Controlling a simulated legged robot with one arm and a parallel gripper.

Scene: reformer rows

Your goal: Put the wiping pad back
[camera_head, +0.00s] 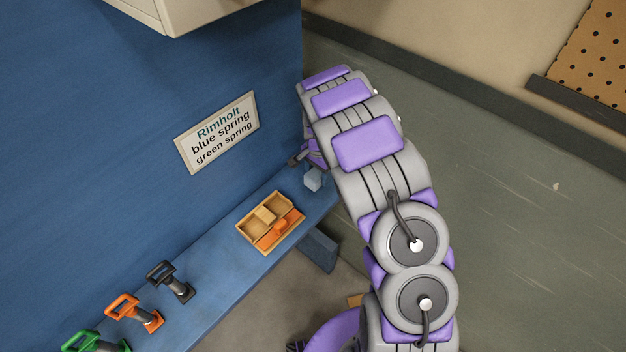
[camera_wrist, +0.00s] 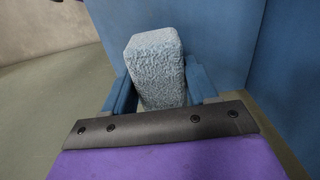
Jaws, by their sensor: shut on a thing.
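The wiping pad (camera_wrist: 154,62) is a light blue, fuzzy block. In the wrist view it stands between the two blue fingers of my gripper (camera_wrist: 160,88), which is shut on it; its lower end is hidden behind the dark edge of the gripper. In the head view the pad (camera_head: 313,179) shows as a small grey-blue block at the far right end of the blue shelf. My gripper (camera_head: 308,165) is there beside the blue panel, partly hidden by my arm. I cannot tell whether the pad touches the shelf.
A wooden tray (camera_head: 244,233) with a tan block (camera_head: 265,215) and an orange item (camera_head: 280,228) sits on the shelf (camera_head: 215,275). Black (camera_head: 170,280), orange (camera_head: 134,311) and green (camera_head: 95,342) handled tools stand further left. A sign (camera_head: 217,132) hangs on the blue panel.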

